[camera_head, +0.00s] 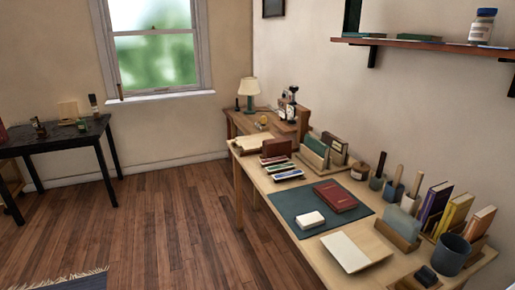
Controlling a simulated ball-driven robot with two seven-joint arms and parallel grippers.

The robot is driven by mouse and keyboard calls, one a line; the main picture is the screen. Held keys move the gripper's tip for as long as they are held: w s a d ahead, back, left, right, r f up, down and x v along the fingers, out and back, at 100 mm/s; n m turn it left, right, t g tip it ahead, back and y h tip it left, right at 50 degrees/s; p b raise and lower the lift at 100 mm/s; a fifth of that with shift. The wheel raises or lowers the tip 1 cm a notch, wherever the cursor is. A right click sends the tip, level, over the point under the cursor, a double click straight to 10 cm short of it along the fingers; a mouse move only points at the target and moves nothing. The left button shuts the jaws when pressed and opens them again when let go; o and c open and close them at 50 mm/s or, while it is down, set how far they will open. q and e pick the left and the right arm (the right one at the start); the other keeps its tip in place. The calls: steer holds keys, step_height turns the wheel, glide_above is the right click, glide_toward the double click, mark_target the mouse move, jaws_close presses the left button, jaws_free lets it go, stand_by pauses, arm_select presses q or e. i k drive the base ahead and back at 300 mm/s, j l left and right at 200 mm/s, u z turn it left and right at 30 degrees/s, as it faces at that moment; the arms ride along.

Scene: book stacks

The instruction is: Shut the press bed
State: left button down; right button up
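I cannot make out a press bed for certain in the head view. A small dark upright device (290,104) stands at the back on the far wooden desk, too small to tell whether it is a press or has a bed. Neither of my grippers is in view.
A long wooden table (316,255) runs along the right wall. A dark table (62,142) stands left. Wooden floor between is open.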

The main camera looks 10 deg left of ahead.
mark_target(250, 143)
steer(key=i+j+z, duration=0.4)
steer(key=j+z, duration=0.2)
steer(key=i+j+z, duration=0.25)
steer(key=j, duration=0.15)
steer(key=k, duration=0.1)
